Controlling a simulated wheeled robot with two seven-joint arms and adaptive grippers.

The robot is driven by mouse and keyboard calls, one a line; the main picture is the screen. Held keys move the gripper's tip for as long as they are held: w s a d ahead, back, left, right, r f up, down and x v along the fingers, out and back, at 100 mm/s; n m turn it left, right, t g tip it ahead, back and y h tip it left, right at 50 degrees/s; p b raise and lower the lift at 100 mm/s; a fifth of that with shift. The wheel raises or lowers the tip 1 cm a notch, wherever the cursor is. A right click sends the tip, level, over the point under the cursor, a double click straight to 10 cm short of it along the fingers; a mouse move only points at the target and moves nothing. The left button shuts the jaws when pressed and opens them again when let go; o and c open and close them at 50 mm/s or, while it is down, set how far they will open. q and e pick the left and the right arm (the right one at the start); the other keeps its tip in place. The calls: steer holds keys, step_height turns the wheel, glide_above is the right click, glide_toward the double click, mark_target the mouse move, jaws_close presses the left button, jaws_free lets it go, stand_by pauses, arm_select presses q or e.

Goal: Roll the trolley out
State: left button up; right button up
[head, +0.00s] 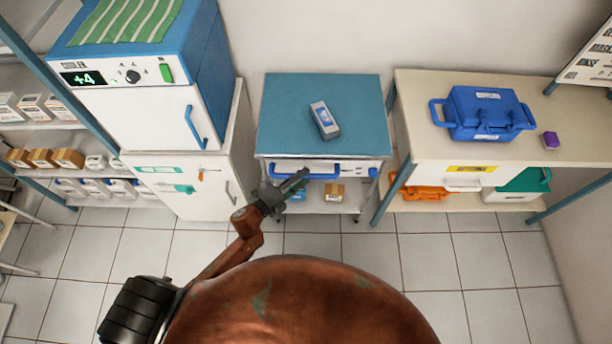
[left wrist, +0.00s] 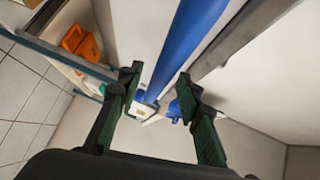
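The trolley (head: 325,105) stands against the back wall, with a blue top, a white drawer front and a lower shelf. A blue handle bar (head: 345,172) runs along its front, and it also shows in the left wrist view (left wrist: 190,35). My left gripper (head: 298,180) is at the left part of this bar and hides a piece of it. In the left wrist view my left gripper (left wrist: 158,85) is open, and the bar appears between its two fingers, not gripped. How deep the bar sits between them I cannot tell. My right gripper is not in view.
A table (head: 415,105) with a blue case (head: 484,113) stands close on the right. The tiled floor in front is clear.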

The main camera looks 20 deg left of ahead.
arm_select(q)
steer(key=shift+x, duration=0.9)
steer(key=shift+c, duration=0.5)
jaws_close()
